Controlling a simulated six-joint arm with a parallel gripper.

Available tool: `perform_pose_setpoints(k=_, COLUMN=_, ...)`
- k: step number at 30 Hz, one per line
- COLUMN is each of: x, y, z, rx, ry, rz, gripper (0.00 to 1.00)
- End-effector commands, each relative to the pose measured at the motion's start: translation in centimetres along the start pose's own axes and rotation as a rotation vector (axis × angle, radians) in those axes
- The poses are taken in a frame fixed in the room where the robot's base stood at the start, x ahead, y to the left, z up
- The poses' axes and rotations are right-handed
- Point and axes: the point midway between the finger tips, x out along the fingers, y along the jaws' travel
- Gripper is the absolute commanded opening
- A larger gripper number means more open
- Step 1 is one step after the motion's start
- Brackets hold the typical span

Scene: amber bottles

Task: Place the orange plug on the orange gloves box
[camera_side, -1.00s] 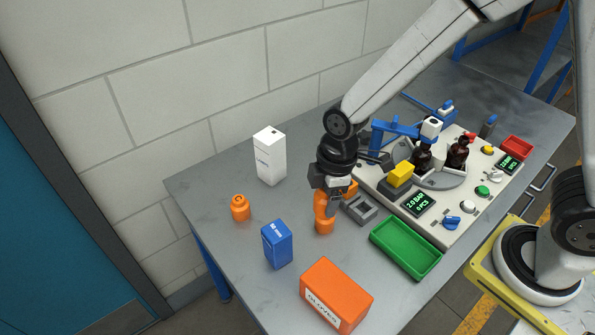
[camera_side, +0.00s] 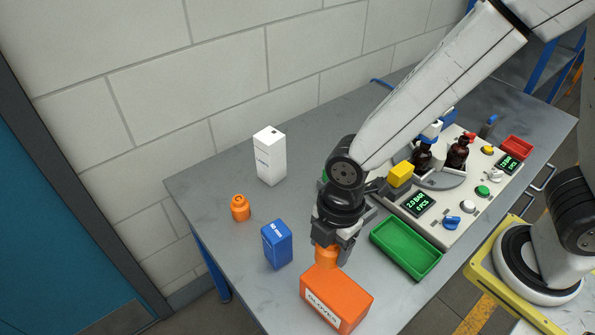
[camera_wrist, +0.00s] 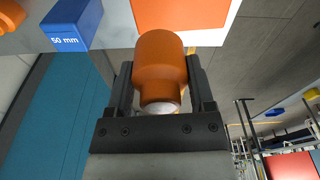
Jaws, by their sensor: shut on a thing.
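The orange plug (camera_side: 326,256) is held upright between the fingers of my gripper (camera_side: 333,240). The wrist view shows the plug (camera_wrist: 160,68) clasped between both fingers (camera_wrist: 160,92). The orange gloves box (camera_side: 345,288), with a white "GLOVES" label on its front, lies at the table's front edge. The plug overlaps the box's back left edge in the side view; I cannot tell whether they touch. In the wrist view the box (camera_wrist: 182,12) appears just beyond the plug.
A blue "50 mm" box (camera_side: 277,245) stands left of my gripper. A second orange object (camera_side: 240,208) and a white box (camera_side: 270,156) stand farther back. A green tray (camera_side: 406,248) and a machine panel (camera_side: 450,205) with amber bottles (camera_side: 457,153) are on the right.

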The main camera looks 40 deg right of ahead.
Motion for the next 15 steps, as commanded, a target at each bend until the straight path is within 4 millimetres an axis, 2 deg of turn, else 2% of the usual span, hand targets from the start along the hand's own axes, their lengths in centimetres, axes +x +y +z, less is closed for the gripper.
perform_pose_setpoints(k=9, x=3.0, y=0.0, z=0.4, rx=0.001, ry=-0.001, rz=-0.002, gripper=0.07)
perform_pose_setpoints(k=15, x=3.5, y=0.0, z=0.5, rx=0.001, ry=0.000, rz=0.000, gripper=0.07)
